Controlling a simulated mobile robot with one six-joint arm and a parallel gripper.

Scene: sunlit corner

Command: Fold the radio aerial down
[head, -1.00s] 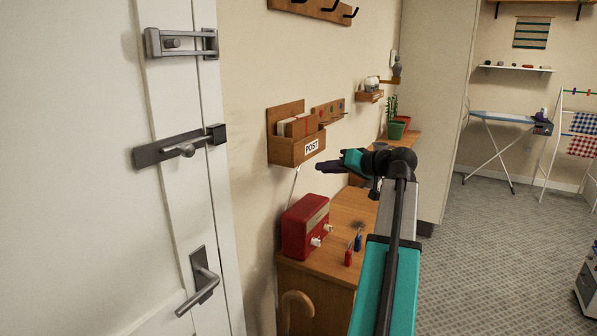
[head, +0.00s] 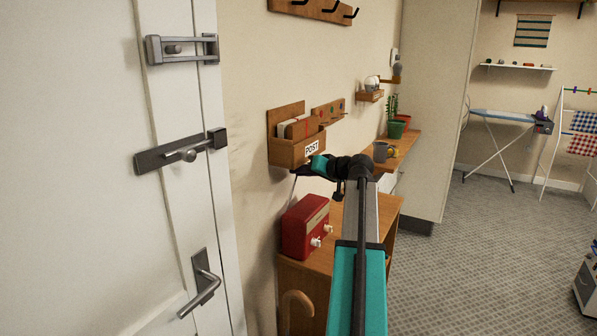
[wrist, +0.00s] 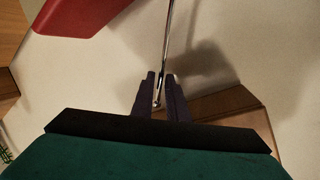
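The red radio (head: 305,228) stands on the wooden cabinet against the wall; part of it shows at the upper left of the wrist view (wrist: 75,12). Its thin metal aerial (head: 293,188) rises from the radio toward my gripper (head: 303,171), just below the post box. In the wrist view the aerial (wrist: 167,42) runs down between the two dark fingers of my gripper (wrist: 159,78), its end near their base. The fingers stand apart with the rod between them, and a gap shows. I cannot tell whether either finger touches it.
The wooden post box (head: 297,150) with letters hangs on the wall right above my gripper. The white door (head: 180,240) with bolts and handle is at the left. A grey mug (head: 381,151) stands farther back.

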